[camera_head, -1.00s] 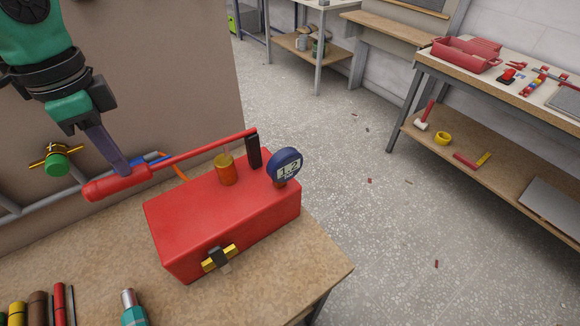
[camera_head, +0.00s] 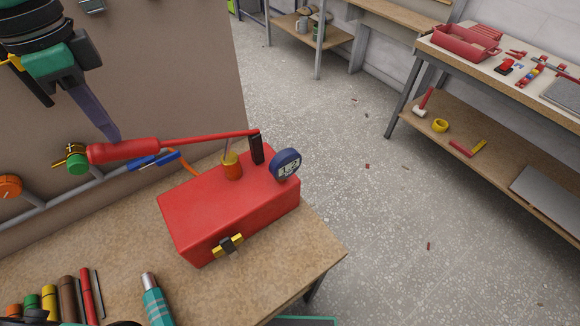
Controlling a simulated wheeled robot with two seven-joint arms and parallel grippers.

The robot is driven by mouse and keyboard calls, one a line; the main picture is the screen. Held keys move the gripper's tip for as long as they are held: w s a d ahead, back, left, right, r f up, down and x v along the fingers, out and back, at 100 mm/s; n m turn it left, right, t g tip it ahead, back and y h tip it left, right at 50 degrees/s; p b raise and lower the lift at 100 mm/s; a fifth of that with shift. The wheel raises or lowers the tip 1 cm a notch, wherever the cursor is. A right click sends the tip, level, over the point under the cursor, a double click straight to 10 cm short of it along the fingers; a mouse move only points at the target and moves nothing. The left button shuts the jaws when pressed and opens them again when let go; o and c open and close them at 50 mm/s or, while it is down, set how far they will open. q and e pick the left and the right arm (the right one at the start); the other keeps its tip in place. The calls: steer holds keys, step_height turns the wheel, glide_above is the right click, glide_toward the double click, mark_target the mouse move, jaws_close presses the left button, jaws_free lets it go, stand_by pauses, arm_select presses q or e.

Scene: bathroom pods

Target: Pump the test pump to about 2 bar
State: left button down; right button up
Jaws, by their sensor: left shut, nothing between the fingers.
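The red test pump (camera_head: 228,205) stands on the wooden bench. Its long red lever runs left from a black upright post (camera_head: 257,149) and ends in a thick red handle (camera_head: 125,150), raised well above the box. A round blue gauge (camera_head: 286,163) sits at the box's right end; its digits are too small to read surely. A brass cap (camera_head: 232,168) is on top, and a yellow-handled valve (camera_head: 228,246) is on the front. My left gripper (camera_head: 113,136) is shut and empty, fingertips pointing down at the handle's upper side; whether they touch is unclear.
Several markers (camera_head: 68,297) and a teal tool (camera_head: 156,300) lie at the bench's front left. Pipes with a green valve knob (camera_head: 78,163) and an orange one (camera_head: 10,186) run along the brown panel. The bench is bare right of the pump.

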mark_target(124, 149)
arm_select(q)
step_height(124, 149, down, 11)
steer(key=b, duration=0.9)
arm_select(e)
step_height(124, 149, down, 10)
arm_select(q)
step_height(124, 149, up, 12)
steer(key=p, duration=0.9)
steer(key=shift+p, duration=0.3)
steer(key=shift+s+f, duration=0.1)
arm_select(e)
step_height(124, 149, up, 9)
steer(key=shift+r, duration=0.15)
arm_select(q)
step_height(124, 149, down, 6)
steer(key=b, duration=0.6)
arm_select(e)
step_height(124, 149, down, 6)
steer(key=r, duration=0.1)
arm_select(q)
step_height(124, 149, up, 6)
steer(key=p, duration=0.5)
steer(key=shift+r+p, duration=0.25)
steer(key=shift+p, duration=0.05)
steer(key=shift+f, duration=0.2)
arm_select(e)
step_height(124, 149, up, 5)
steer(key=shift+f, duration=0.2)
